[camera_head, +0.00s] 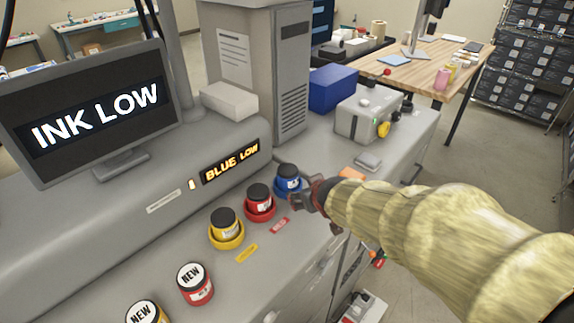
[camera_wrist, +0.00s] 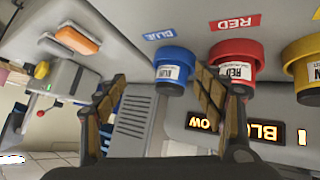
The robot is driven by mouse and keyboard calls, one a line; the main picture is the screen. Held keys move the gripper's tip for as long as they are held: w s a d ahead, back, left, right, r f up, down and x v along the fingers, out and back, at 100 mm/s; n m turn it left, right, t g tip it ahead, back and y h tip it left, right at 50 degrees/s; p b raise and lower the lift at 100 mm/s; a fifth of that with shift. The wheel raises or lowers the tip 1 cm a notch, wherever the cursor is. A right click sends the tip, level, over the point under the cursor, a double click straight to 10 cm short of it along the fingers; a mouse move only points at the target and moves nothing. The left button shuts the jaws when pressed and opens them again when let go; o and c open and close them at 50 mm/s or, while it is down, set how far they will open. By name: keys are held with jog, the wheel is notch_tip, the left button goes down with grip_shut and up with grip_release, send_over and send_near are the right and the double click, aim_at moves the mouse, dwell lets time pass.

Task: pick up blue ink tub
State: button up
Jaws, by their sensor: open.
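The blue ink tub (camera_head: 288,172) has a black lid and a white label. It sits in a blue holder (camera_head: 282,192) at the far end of the row on the grey machine top. My gripper (camera_head: 315,196) is just right of it in the head view, at about its height. In the wrist view, the picture is turned over, and the blue tub (camera_wrist: 172,72) shows ahead between my two spread fingers (camera_wrist: 160,76), nearer the right one. The fingers are open and empty. I cannot tell whether a finger touches the tub.
A red tub (camera_head: 259,196) and a yellow tub (camera_head: 224,222) stand in holders close by. Tubs marked NEW (camera_head: 194,284) stand nearer. A lit BLUE LOW display (camera_head: 231,161) is behind the row. A blue box (camera_head: 333,88) and a grey device (camera_head: 368,114) lie beyond.

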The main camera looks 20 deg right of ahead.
aim_at(288, 174)
jog(key=shift+o, duration=0.4)
jog(key=w+d+n+t+y+p, duration=0.1)
jog(key=w+d+t+y+p, duration=0.1)
jog(key=w+p, duration=0.5)
jog(key=shift+d+f+n, duration=0.25)
jog(key=shift+d+n, duration=0.05)
jog(key=shift+d, duration=0.25)
jog(key=y+p, duration=0.1)
jog(key=p, duration=0.1)
jog(key=w+a+f+t+y+p, duration=0.1)
jog(key=y+p, duration=0.1)
jog(key=shift+a, duration=0.15)
jog(key=shift+a+x, duration=0.15)
jog(key=shift+x, duration=1.75)
jog(key=shift+a+x, duration=0.1)
jog(key=shift+x, duration=1.8)
jog(key=shift+s+f, duration=0.1)
jog(key=shift+c, duration=0.8)
jog(key=c, duration=1.1)
jog(key=shift+c, duration=0.4)
